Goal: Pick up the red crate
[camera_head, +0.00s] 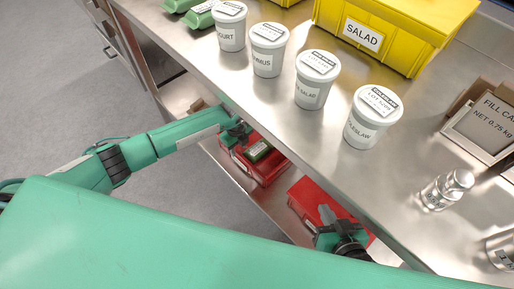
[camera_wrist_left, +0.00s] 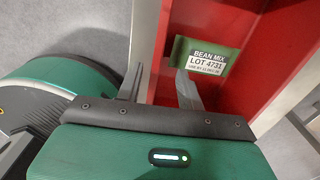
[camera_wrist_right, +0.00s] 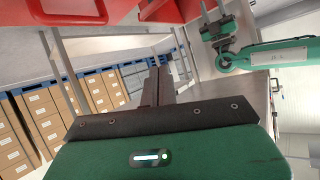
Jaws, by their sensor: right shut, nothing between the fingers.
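Two red crates stand on the lower shelf in the head view: one at the left (camera_head: 268,172) holding a green packet (camera_head: 258,151), and one further right (camera_head: 308,195). My left gripper (camera_head: 238,132) is at the far side of the left crate. In the left wrist view its open fingers (camera_wrist_left: 158,90) straddle the wall of a red crate (camera_wrist_left: 215,20); one finger is over the inside, near a green "BEAN MIX LOT 4731" packet (camera_wrist_left: 207,58). Contact cannot be told. My right gripper (camera_head: 338,240) is shut and empty beside the right crate; its fingers (camera_wrist_right: 158,85) show in the right wrist view.
The steel table (camera_head: 400,195) overhangs the lower shelf. Grey floor (camera_head: 60,85) is open at the left.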

